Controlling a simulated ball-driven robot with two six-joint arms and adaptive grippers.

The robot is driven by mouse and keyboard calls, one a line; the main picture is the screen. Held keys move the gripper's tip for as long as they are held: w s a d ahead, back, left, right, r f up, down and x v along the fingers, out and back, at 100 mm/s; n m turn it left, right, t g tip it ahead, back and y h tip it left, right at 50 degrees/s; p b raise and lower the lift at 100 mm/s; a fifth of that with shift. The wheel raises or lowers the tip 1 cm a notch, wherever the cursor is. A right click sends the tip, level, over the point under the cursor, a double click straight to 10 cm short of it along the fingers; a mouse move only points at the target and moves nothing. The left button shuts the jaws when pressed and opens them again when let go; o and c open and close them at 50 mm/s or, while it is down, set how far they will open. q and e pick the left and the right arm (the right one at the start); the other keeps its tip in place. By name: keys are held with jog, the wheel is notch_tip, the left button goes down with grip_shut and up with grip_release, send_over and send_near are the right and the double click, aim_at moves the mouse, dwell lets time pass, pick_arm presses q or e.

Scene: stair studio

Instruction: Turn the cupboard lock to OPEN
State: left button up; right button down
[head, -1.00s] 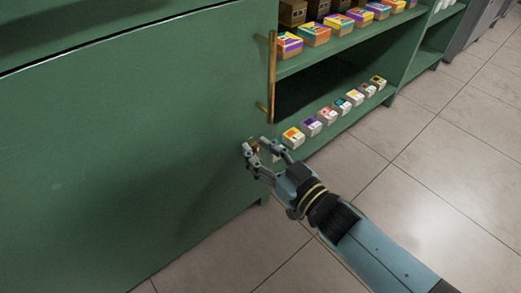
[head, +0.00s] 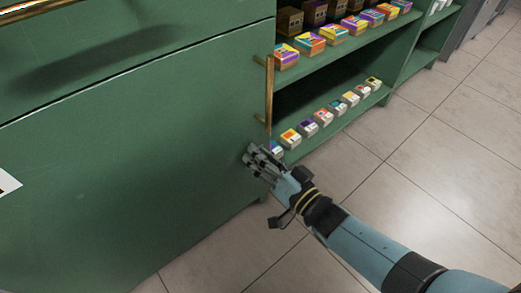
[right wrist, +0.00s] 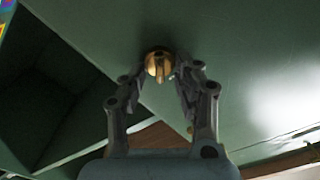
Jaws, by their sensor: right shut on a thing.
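The green cupboard door (head: 130,160) fills the left of the head view. The lock's small brass knob (right wrist: 158,63) sits on the green face in the right wrist view, its raised grip pointing down in the picture. My right gripper (head: 256,161) is at the door's lower right, below the vertical brass handle (head: 269,95). In the right wrist view the gripper (right wrist: 160,80) has a finger on each side of the knob and is shut on it. In the head view the fingers hide the knob. No OPEN marking is legible. My left gripper is not in view.
Open green shelves (head: 345,110) with several small coloured boxes stand right of the door, close to my right gripper. A brass bar (head: 40,8) runs along the top left. A white card (head: 8,183) is at the left edge. Tiled floor (head: 440,150) is clear at right.

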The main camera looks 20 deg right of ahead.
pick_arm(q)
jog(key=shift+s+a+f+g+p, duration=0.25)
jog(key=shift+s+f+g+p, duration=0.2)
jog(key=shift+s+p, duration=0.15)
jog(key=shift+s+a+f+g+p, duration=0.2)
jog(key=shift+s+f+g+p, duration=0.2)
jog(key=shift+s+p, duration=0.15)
pick_arm(e)
jog(key=m, duration=1.1)
jog(key=shift+d+f, duration=0.2)
jog(key=shift+f, duration=0.2)
jog(key=c, duration=1.1)
grip_release()
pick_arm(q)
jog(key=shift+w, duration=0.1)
pick_arm(e)
jog(key=shift+o, duration=0.2)
